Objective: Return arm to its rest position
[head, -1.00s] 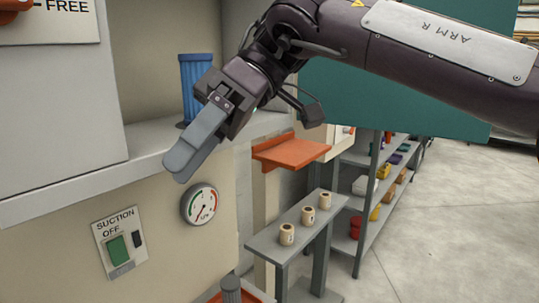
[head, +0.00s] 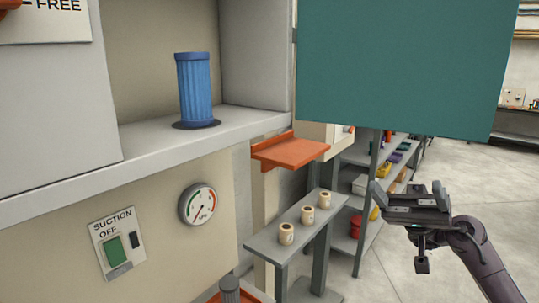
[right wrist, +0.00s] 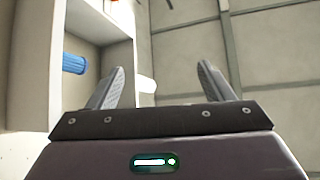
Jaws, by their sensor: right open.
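My right gripper (head: 408,190) is at the right of the head view, in front of the shelf rack and pointing upward. It is open and empty, with its two fingers spread apart in the right wrist view (right wrist: 158,85). The right arm (head: 480,260) comes up from the lower right corner. A blue ribbed cylinder (head: 195,92) stands upright on a dark disc in the machine's recess, well away from the gripper. It also shows at the left of the right wrist view (right wrist: 74,64). My left gripper is not in view.
A teal panel (head: 400,65) hangs above and behind the right gripper. An orange shelf (head: 290,150) and a narrow grey stand (head: 262,240) with tan rolls are in the middle. A gauge (head: 198,204) and a suction panel (head: 118,243) are on the machine front. Open floor lies at right.

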